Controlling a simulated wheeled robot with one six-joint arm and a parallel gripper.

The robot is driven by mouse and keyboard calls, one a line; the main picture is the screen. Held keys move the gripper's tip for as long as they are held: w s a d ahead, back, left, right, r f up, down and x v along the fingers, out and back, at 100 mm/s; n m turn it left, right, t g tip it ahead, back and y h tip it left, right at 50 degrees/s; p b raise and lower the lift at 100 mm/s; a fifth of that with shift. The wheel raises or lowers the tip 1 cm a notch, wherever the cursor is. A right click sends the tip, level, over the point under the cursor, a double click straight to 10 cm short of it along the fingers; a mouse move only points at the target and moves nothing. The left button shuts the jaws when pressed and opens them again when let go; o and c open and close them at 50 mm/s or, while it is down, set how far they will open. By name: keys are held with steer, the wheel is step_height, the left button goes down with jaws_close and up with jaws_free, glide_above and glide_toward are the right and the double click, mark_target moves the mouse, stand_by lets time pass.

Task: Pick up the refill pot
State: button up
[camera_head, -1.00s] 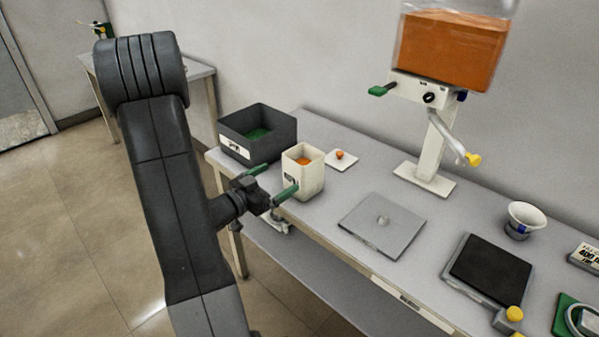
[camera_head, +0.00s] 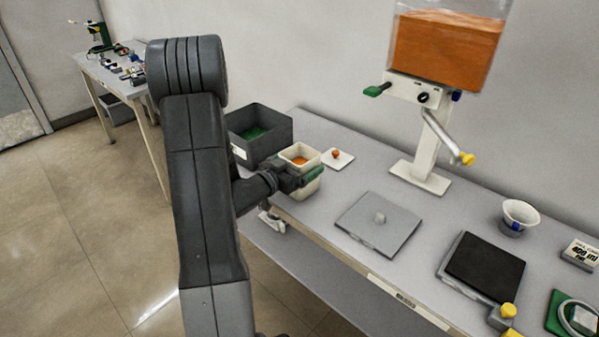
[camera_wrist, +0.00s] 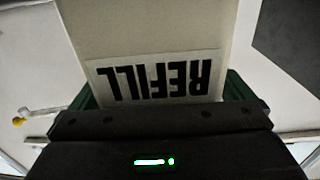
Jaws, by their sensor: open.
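The refill pot (camera_head: 303,190) is a cream square pot with orange contents, upright at the left part of the bench. In the wrist view the pot (camera_wrist: 150,28) fills the upper middle, and its REFILL label appears upside down. My gripper (camera_head: 300,173) is at the pot's near side, level with its upper wall. In the wrist view the green fingers of my gripper (camera_wrist: 160,92) lie on either side of the pot. The jaws are open; whether either finger touches the pot I cannot tell. The fingertips are partly hidden.
A dark grey bin (camera_head: 262,146) with green inside stands close left of the pot. A small white lid with an orange knob (camera_head: 337,158) lies just right of it. Further right are a grey plate (camera_head: 378,228), a dispenser (camera_head: 432,150) and a black scale (camera_head: 486,266).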

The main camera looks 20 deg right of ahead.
steer(key=c, duration=1.3)
